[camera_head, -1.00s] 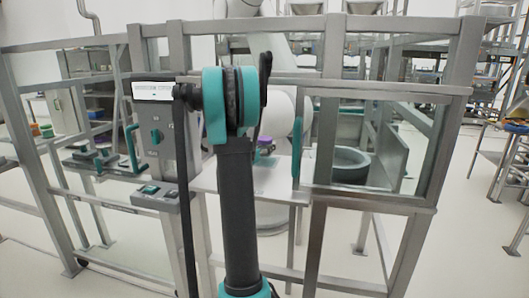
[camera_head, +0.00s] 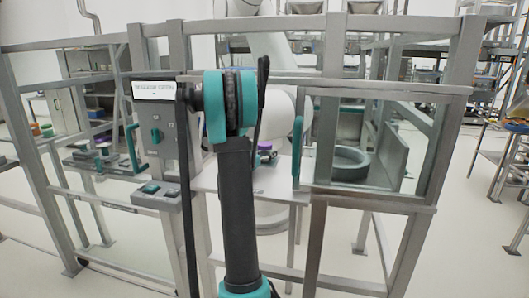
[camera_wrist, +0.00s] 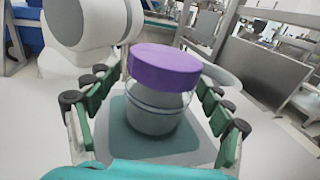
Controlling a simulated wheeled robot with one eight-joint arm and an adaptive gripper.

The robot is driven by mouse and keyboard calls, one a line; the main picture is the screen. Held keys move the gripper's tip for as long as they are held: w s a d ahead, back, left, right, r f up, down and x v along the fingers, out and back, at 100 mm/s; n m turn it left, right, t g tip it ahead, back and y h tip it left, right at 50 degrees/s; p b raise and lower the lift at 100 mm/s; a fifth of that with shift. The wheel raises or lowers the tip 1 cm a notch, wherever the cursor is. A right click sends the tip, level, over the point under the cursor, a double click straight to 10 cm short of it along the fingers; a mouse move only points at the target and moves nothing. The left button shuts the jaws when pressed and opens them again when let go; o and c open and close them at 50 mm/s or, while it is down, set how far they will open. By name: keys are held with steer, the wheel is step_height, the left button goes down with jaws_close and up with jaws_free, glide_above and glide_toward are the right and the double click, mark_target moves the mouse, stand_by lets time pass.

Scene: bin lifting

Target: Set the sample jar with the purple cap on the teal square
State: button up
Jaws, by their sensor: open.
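The sample jar (camera_wrist: 154,112) has a clear body and a wide purple cap (camera_wrist: 166,70). In the wrist view it stands nearly upright over the teal square (camera_wrist: 131,142) and appears to rest on it. My gripper (camera_wrist: 156,92) is open, with its dark green, black-knobbed fingers on either side of the jar. Gaps show between the fingers and the jar. In the head view the purple cap (camera_head: 265,146) shows small beside my arm, which hides my gripper and most of the jar.
A metal frame with rails (camera_head: 385,88) stands around the work surface. A control post (camera_head: 156,135) is to the left. A white rounded machine (camera_wrist: 92,22) stands close behind the jar.

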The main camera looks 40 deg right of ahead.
steer(key=shift+a+r, duration=0.1)
steer(key=shift+r, duration=0.05)
steer(key=v, duration=1.1)
steer(key=shift+s+a, duration=0.25)
steer(key=shift+a, duration=0.1)
